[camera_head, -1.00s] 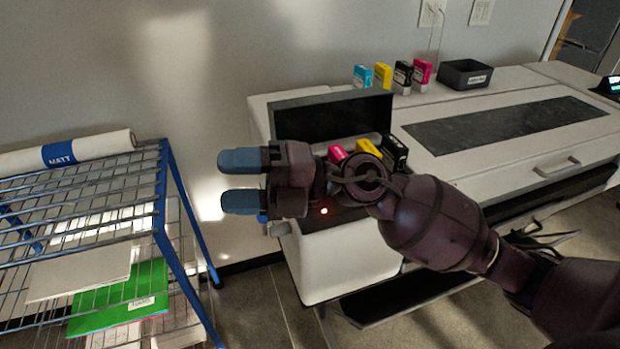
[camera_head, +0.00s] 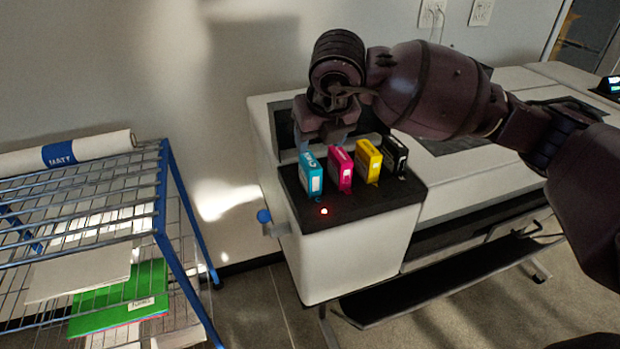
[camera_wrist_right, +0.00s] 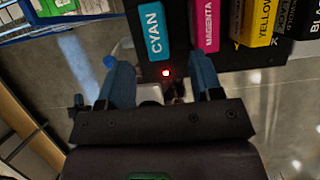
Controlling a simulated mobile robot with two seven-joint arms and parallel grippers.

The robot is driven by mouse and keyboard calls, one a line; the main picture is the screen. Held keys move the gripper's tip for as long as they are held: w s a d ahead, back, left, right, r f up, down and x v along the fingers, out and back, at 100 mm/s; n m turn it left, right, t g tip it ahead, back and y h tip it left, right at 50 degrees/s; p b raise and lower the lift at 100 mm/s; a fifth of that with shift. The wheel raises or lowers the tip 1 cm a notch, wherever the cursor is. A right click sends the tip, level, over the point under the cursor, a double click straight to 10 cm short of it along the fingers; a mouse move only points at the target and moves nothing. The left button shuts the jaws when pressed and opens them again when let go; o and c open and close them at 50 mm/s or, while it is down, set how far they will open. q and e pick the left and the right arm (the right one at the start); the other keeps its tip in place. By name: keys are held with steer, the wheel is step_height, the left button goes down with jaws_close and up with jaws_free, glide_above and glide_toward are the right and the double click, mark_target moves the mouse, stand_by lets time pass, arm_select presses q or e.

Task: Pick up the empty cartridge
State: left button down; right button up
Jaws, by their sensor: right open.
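A row of ink cartridges stands upright in the open black bay at the printer's left end: cyan (camera_head: 312,178), magenta (camera_head: 340,168), yellow (camera_head: 368,160) and black (camera_head: 394,155). A small red light (camera_head: 324,211) glows in front of the cyan and magenta ones. No cartridge is visibly marked empty. My right gripper (camera_head: 320,141) is open and points down behind the cyan and magenta cartridges. In the right wrist view its blue fingers (camera_wrist_right: 162,82) straddle the red light, with the cyan cartridge (camera_wrist_right: 153,32) ahead of the gap, apart from them. My left gripper is out of view.
The white printer (camera_head: 350,248) carries the bay, and its raised black lid (camera_head: 284,124) is partly behind my gripper. A blue wire rack (camera_head: 165,205) with paper stands at left. A blue-knobbed lever (camera_head: 264,216) sticks out from the printer's left side.

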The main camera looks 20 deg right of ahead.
mark_target(312, 162)
steer(key=x, duration=0.4)
steer(key=shift+a+f, duration=0.1)
steer(key=shift+f, duration=0.1)
steer(key=shift+s+a+p+x, duration=0.15)
steer(key=shift+p+x, duration=0.2)
steer(key=shift+x, duration=1.05)
steer(key=shift+s+a+p+x, duration=0.1)
steer(key=shift+p+x, duration=0.25)
steer(key=shift+x, duration=1)
steer(key=shift+f, duration=0.15)
steer(key=c, duration=1.1)
